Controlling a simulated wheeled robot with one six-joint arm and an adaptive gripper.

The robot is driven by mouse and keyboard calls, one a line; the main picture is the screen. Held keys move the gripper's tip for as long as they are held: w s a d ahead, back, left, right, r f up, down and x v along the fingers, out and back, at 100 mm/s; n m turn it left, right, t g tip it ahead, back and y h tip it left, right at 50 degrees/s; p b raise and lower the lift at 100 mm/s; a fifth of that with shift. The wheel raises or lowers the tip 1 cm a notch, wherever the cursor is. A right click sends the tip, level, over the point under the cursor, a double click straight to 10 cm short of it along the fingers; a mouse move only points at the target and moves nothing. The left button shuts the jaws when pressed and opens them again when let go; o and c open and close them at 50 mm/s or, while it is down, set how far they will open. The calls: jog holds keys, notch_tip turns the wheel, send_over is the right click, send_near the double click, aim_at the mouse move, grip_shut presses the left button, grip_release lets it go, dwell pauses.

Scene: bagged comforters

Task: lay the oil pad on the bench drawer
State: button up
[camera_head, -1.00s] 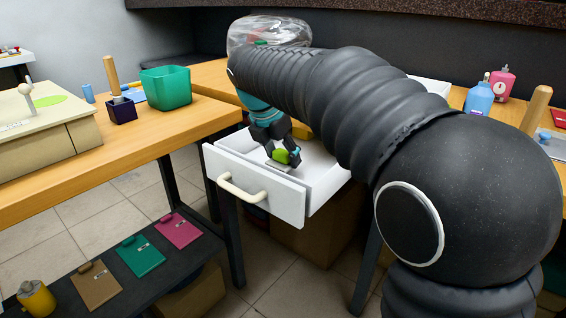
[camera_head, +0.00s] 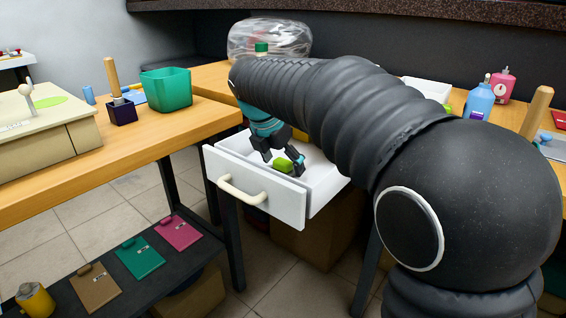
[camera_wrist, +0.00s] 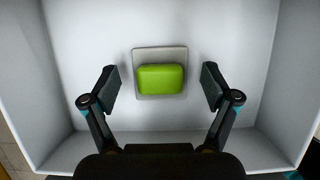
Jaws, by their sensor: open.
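The oil pad appears as a small bright green block (camera_wrist: 161,78) in the wrist view, resting on a grey square (camera_wrist: 174,52) on the drawer floor. In the head view the green pad (camera_head: 283,165) lies inside the open white bench drawer (camera_head: 255,194). The drawer's walls also surround it in the wrist view (camera_wrist: 28,75). My gripper (camera_head: 282,166) is open, inside the drawer's outline just above the pad. In the wrist view its two fingers (camera_wrist: 161,86) stand apart on either side of the pad, with clear gaps to it.
A green bin (camera_head: 166,90) and a dark holder (camera_head: 121,112) stand on the left bench. A blue bottle (camera_head: 479,101) and a pink bottle (camera_head: 502,86) stand at right. A clear bag (camera_head: 270,38) lies behind my arm. Several clipboards lie on the low shelf (camera_head: 175,262).

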jog(key=p+v, duration=0.3)
jog(key=v, duration=0.9)
jog(key=s+d+f+m+y, duration=0.2)
jog(key=s+d+f+m, duration=0.2)
jog(key=s+d+m, duration=0.7)
jog(key=s+d+f+m+t, duration=0.2)
jog(key=s+d+f+m, duration=0.6)
jog(key=s+f+m, duration=0.4)
jog(key=s+m, duration=0.1)
jog(key=m, duration=0.4)
jog(key=shift+s+d+y, duration=0.25)
jog(key=shift+d+y, duration=0.1)
jog(key=shift+y, duration=0.05)
